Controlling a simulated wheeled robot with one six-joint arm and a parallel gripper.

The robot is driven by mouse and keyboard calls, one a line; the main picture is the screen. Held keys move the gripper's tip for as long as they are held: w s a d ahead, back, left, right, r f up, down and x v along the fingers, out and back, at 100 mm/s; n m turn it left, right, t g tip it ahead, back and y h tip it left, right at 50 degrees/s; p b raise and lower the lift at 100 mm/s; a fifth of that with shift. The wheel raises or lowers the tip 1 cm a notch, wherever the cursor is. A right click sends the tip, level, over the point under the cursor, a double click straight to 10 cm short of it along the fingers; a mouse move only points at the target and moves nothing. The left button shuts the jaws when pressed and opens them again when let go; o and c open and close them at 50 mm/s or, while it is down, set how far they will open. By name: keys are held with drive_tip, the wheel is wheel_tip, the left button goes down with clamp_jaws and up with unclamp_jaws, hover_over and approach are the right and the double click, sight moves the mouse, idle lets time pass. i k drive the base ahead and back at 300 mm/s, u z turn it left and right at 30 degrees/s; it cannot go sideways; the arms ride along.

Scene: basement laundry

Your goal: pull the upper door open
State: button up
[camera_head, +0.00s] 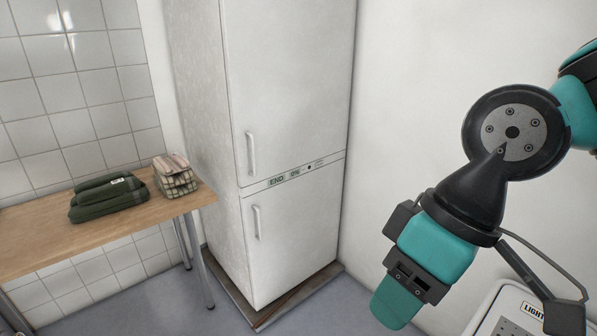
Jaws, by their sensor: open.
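A tall white fridge-like cabinet stands in the middle. Its upper door (292,75) looks closed, flush with the front. The upper door's handle (250,153) is a short upright white bar near the door's lower left edge. My gripper (408,268) is at the lower right, in front of the cabinet and to the right of it in the picture. It is open, apart from the handle, and touches neither door. Its fingertips are hard to make out from this side.
The lower door (290,240) has its own handle (257,222). A panel strip (295,174) separates the doors. At left, a wooden table (120,231) holds folded green cloth (108,198) and a plaid bundle (174,176). A white appliance (505,312) stands at lower right. Floor shows between.

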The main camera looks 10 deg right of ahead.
sight(289, 63)
drive_tip(key=u, duration=0.45)
drive_tip(key=k, duration=0.45)
drive_tip(key=z, duration=0.3)
drive_tip(key=i, duration=1.3)
drive_tip(key=u, duration=0.8)
